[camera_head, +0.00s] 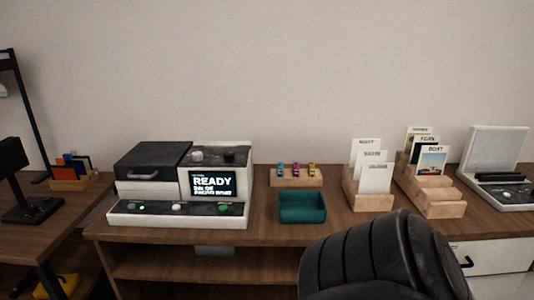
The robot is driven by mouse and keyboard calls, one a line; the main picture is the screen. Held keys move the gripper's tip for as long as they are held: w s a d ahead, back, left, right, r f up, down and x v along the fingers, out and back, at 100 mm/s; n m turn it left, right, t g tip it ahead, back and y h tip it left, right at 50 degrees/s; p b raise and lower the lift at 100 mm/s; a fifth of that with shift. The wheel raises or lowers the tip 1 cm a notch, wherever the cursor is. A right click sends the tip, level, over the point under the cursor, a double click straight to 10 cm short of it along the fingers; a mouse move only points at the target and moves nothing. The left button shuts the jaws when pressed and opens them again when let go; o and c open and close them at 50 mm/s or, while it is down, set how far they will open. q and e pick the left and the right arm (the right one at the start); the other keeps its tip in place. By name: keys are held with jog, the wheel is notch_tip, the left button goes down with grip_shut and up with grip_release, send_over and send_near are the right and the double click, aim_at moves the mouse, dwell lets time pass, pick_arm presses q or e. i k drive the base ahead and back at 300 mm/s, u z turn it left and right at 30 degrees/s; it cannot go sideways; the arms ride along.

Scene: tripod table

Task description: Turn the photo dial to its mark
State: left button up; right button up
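A white and black machine (118,208) stands on the left part of the wooden desk. Its lit screen (208,183) reads READY, with smaller text below that is hard to read. A dark round knob (229,156) and a smaller pale one (197,156) sit on the panel above the screen. The low front strip carries small round controls, including a green one (224,208). I cannot tell which control is the photo dial, and no mark can be made out. Neither gripper shows in this view.
A teal tray (303,217) and a wooden block with three small coloured items (296,180) stand right of the machine. Card holders (370,200) and an open white device (492,150) stand farther right. A black ribbed chair-like shape (385,255) hides part of the desk front.

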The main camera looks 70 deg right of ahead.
aim_at(229, 156)
jog(key=z, duration=1.2)
jog(key=i, duration=0.25)
